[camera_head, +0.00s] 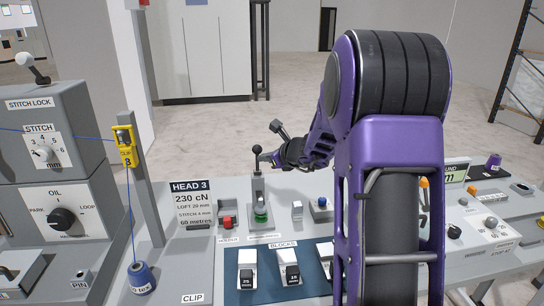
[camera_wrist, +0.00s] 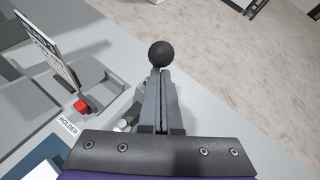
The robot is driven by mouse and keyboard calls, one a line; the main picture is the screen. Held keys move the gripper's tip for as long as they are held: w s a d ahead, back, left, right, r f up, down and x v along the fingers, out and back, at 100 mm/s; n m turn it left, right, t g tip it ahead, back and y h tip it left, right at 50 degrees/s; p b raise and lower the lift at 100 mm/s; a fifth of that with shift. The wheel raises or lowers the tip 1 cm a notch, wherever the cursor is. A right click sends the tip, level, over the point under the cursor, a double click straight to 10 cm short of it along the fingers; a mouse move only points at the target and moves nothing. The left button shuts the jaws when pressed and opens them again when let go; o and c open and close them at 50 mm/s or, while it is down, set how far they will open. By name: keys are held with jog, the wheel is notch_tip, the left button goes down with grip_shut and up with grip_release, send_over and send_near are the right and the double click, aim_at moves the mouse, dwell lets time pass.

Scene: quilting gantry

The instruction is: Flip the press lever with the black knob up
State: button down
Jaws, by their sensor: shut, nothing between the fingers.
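The press lever's black knob (camera_head: 257,149) tops a short upright stem on a small grey press (camera_head: 258,188) with a green part at its base. In the wrist view the round black knob (camera_wrist: 161,54) sits just past my fingertips. My gripper (camera_wrist: 163,74) is shut and empty, its two grey fingers side by side and pointing at the knob. In the head view my gripper (camera_head: 266,158) is right of the knob, close to the stem. I cannot tell whether it touches. Most of the stem is hidden behind the fingers in the wrist view.
The HEAD 3 card (camera_head: 190,203) and a red block (camera_head: 227,222) stand left of the press. A blue mat (camera_head: 240,255) with several blocks lies in front. A yellow clip post (camera_head: 125,145) and the stitch lock box (camera_head: 45,130) are farther left. My arm hides part of the bench.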

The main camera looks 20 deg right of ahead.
jog(key=shift+w+d+r+b, duration=0.1)
jog(key=shift+w+r, duration=0.1)
jog(key=shift+w, duration=0.45)
jog(key=shift+w+d+r+b, duration=0.1)
jog(key=shift+w+r, duration=0.05)
jog(key=shift+w, duration=0.45)
jog(key=shift+w+d+r+b, duration=0.1)
jog(key=shift+w+r, duration=0.1)
jog(key=shift+w, duration=0.45)
jog(key=shift+r, duration=0.15)
jog(key=shift+a+r, duration=0.1)
jog(key=shift+s+r+p, duration=0.1)
jog(key=shift+r+p, duration=0.5)
jog(key=shift+p, duration=0.05)
